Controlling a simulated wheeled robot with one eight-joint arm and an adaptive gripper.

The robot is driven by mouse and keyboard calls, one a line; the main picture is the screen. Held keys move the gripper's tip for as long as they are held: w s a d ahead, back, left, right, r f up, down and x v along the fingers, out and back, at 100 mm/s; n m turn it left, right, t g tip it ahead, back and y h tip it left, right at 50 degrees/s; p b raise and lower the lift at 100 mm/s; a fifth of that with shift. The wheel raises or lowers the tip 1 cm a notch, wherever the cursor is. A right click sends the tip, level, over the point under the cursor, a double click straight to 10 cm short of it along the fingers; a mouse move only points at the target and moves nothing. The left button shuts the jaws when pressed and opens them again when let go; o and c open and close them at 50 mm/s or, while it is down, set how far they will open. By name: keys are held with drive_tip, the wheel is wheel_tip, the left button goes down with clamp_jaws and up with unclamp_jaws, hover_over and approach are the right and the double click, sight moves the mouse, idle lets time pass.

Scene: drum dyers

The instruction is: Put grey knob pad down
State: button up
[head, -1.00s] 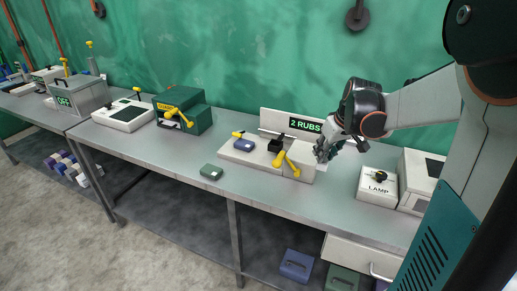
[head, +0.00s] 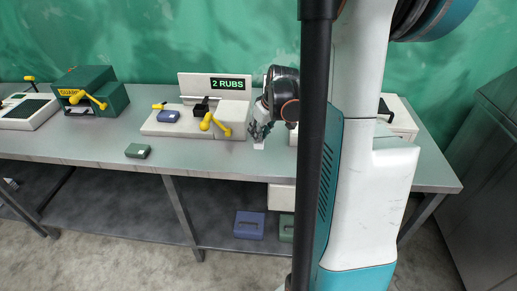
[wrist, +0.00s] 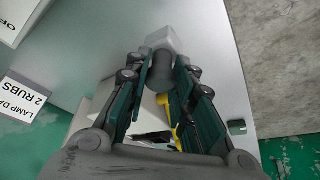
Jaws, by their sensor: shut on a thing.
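My gripper (head: 260,130) is shut on the grey knob pad, to the right of the rubbing machine (head: 152,128) with its "2 RUBS" display. The pad is a pale block (wrist: 161,38) with a dark grey round knob (wrist: 160,63). In the wrist view the fingers grip the knob, and the block lies beyond it. In the head view the pad's pale end (head: 259,146) shows just below the fingers. It appears over the bench; I cannot tell whether it touches the top.
The grey bench (head: 75,146) is clear along its front, apart from a small green block (head: 138,151). The machine carries a blue block (head: 168,116) and a yellow handle (head: 215,123). A green guarded box (head: 92,90) stands further left. My body hides much of the right.

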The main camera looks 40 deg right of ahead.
sight(261, 141)
drive_tip(key=shift+f+b, duration=0.85)
drive_tip(key=shift+f, duration=2)
drive_tip(key=shift+f, duration=0.2)
drive_tip(key=o, duration=1)
drive_tip(key=shift+c, duration=0.2)
drive_tip(key=shift+r, duration=0.2)
drive_tip(key=p+v, duration=0.4)
drive_tip(key=v, duration=0.8)
drive_tip(key=shift+w+r, duration=0.1)
